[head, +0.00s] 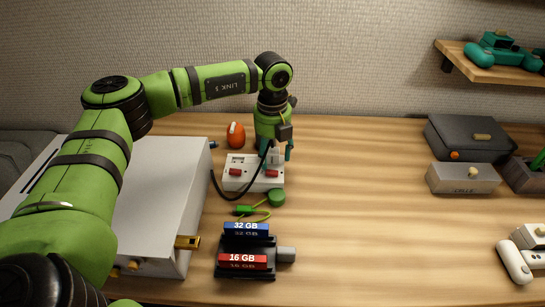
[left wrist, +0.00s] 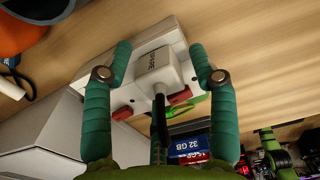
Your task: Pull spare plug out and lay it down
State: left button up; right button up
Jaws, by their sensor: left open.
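A white plug marked SPARE (left wrist: 158,70) stands in the white power strip (head: 236,184), with a black cord (head: 217,190) running from it. The strip has red switches and also shows in the left wrist view (left wrist: 118,84). My left gripper (head: 275,153) is over the right part of the strip. In the left wrist view my left gripper (left wrist: 160,52) has its teal fingers spread, one on each side of the plug, with gaps visible. In the head view the gripper mostly hides the plug. My right gripper is not in view.
A white box (head: 160,190) stands left of the strip, an orange object (head: 235,134) behind it. A green cable (head: 246,210) and the 32 GB (head: 246,229) and 16 GB (head: 243,261) modules lie in front. The table to the right is clear up to the grey boxes (head: 463,178).

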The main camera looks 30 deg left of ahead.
aim_at(272, 150)
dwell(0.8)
pick_arm(q)
grip_shut()
jog(key=shift+r, duration=0.15)
jog(key=shift+w+r+p, duration=0.1)
jog(key=shift+r+p, duration=0.25)
jog(key=shift+p, duration=0.1)
jog(key=shift+r+p, duration=0.35)
jog(key=shift+r, duration=0.2)
jog(key=shift+r+p, duration=1.35)
jog(key=shift+r, duration=0.65)
